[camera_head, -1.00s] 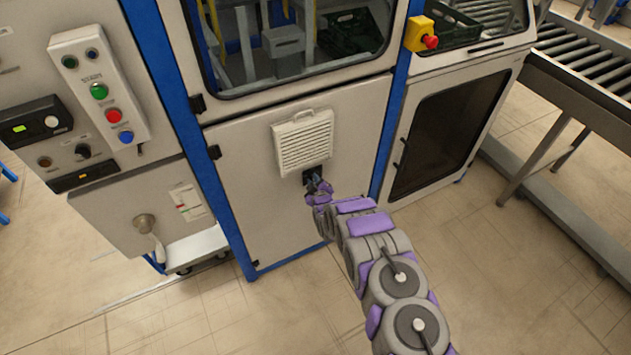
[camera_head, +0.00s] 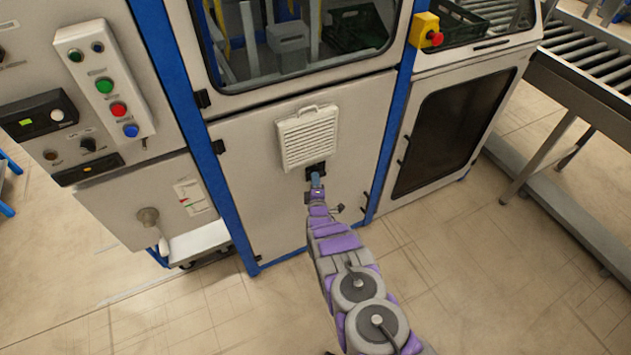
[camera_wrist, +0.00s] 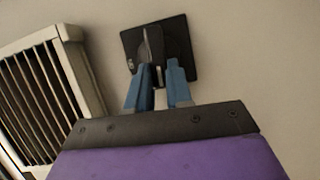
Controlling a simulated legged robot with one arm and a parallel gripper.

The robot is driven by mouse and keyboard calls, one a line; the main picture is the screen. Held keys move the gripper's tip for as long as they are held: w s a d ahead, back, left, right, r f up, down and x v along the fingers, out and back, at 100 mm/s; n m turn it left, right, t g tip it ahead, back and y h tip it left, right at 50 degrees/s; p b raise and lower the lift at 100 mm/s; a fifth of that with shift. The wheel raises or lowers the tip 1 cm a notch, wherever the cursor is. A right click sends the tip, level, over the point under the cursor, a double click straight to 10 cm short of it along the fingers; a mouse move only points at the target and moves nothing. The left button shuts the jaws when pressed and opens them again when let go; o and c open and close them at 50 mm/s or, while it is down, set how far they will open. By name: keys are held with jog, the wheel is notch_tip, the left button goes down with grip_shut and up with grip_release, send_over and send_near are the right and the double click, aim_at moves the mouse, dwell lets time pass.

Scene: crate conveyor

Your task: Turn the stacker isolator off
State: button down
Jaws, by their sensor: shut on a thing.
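The stacker isolator is a dark square plate with a grey knob (camera_wrist: 150,45), on the cabinet panel just below the white vent. In the head view the isolator (camera_head: 311,169) is small and partly covered by my gripper. My gripper (camera_wrist: 161,66) has blue fingers and is shut on the knob, in front of the plate. In the head view my gripper (camera_head: 316,180) reaches up to the isolator from below. The knob's markings cannot be read.
The white louvred vent (camera_head: 306,140) sits directly above the isolator. A yellow box with a red emergency stop (camera_head: 424,34) is at the upper right. A control box with coloured buttons (camera_head: 104,86) is at the left. The floor in front is clear.

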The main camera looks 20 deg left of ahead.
jog(key=shift+s+a+f+n, duration=0.25)
jog(key=shift+f+n, duration=0.15)
jog(key=shift+n, duration=0.1)
jog(key=c, duration=1)
grip_release()
jog(key=shift+w+r, duration=0.1)
jog(key=shift+w, duration=0.05)
jog(key=shift+d, duration=0.15)
jog(key=p+v, duration=0.1)
jog(key=v, duration=0.7)
jog(key=p+v, duration=0.2)
jog(key=v, duration=0.7)
jog(key=shift+f, duration=0.25)
